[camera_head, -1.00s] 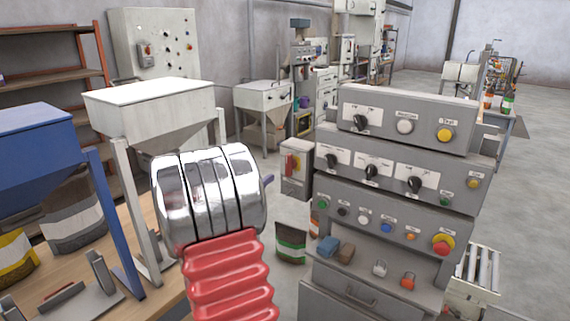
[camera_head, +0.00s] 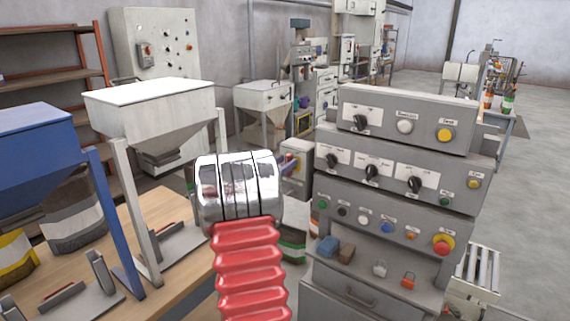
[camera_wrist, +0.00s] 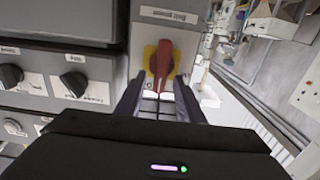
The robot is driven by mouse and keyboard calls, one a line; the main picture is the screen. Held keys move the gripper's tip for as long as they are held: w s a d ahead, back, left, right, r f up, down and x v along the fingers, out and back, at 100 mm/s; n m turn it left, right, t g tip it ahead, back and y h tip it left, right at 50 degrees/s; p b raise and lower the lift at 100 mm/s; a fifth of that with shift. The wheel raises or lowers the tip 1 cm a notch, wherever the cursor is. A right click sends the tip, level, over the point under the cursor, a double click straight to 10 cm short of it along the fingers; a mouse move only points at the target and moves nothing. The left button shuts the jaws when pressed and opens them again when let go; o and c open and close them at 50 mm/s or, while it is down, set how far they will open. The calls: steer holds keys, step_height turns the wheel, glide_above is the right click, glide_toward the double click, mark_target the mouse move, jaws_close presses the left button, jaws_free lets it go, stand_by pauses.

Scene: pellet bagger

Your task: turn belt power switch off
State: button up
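The switch is a red rotary handle (camera_wrist: 160,62) on a yellow plate (camera_wrist: 149,60), on the front of a grey box. In the wrist view the handle stands nearly upright in the picture, under a label too blurred to read surely. My gripper (camera_wrist: 159,82) is open, its two dark fingers apart on either side of the handle's lower end. I cannot tell whether they touch it. In the head view the grey switch box (camera_head: 297,152) is left of the control console, and my arm hides its red handle for the most part.
The grey console (camera_head: 400,150) with several knobs and buttons stands close beside the switch box. A hopper (camera_head: 150,105) and a wooden bench (camera_head: 160,215) are on the left. A blue block (camera_head: 327,246) and a brown block lie on the console's ledge. Open floor lies behind right.

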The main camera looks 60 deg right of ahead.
steer(key=shift+d, duration=0.25)
steer(key=shift+c, duration=0.6)
steer(key=c, duration=0.7)
steer(key=shift+o, duration=0.2)
